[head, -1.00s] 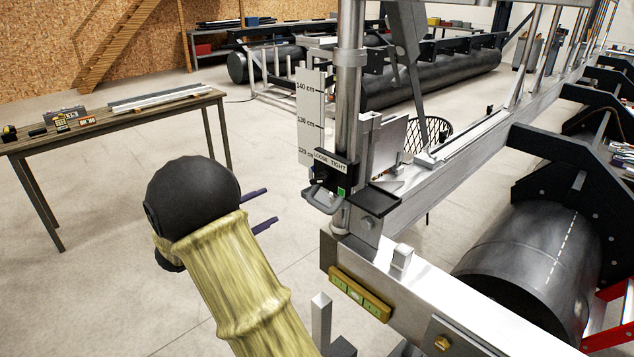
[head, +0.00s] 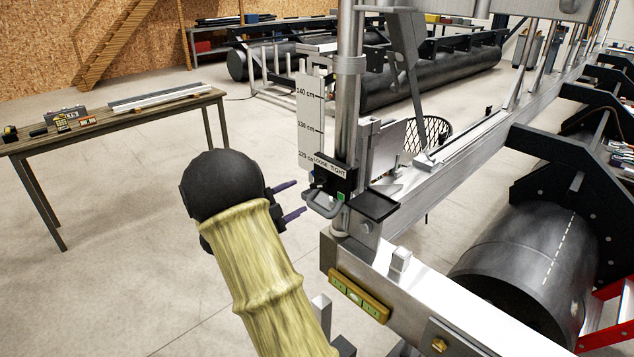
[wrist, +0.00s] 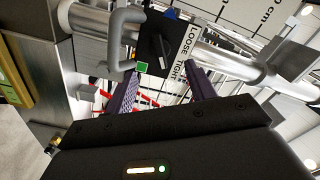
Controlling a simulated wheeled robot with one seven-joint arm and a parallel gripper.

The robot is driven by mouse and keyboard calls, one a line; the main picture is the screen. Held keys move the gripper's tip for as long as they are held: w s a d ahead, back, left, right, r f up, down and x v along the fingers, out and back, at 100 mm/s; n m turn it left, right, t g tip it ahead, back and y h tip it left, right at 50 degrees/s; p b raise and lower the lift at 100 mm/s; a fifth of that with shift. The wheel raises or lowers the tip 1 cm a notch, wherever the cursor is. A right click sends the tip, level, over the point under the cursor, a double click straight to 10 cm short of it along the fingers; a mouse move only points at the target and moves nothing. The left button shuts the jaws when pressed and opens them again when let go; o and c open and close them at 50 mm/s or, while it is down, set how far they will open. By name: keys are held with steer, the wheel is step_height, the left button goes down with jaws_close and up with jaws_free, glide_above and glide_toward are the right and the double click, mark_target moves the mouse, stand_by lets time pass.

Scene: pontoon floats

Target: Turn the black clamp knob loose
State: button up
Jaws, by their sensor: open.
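The black clamp knob (wrist: 155,46) sits on a black clamp block around the steel post, beside a white label (wrist: 186,55) reading LOOSE and TIGHT. A light pointer mark on the knob shows in the wrist view. In the head view the knob (head: 319,184) is small and dark under the label. My gripper (head: 301,198) is open and empty, its two purple fingers pointing at the clamp from the left. In the wrist view the fingers (wrist: 160,72) lie on either side of the knob's picture position. I cannot tell how far the tips are from it.
A grey bent handle (wrist: 122,38) stands close beside the knob, with a green square (wrist: 142,68) near it. A height scale (head: 310,115) stands behind. A metal beam with a yellow level (head: 359,295) lies below right. Open floor and a workbench (head: 110,115) are at left.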

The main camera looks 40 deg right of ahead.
mark_target(316, 187)
steer(key=d, duration=0.3)
steer(key=d+p, duration=0.1)
steer(key=d, duration=0.2)
steer(key=d+p, duration=0.1)
steer(key=d, duration=0.1)
steer(key=shift+w+d, duration=0.25)
steer(key=shift+d, duration=0.15)
steer(key=shift+a, duration=0.1)
steer(key=c, duration=0.9)
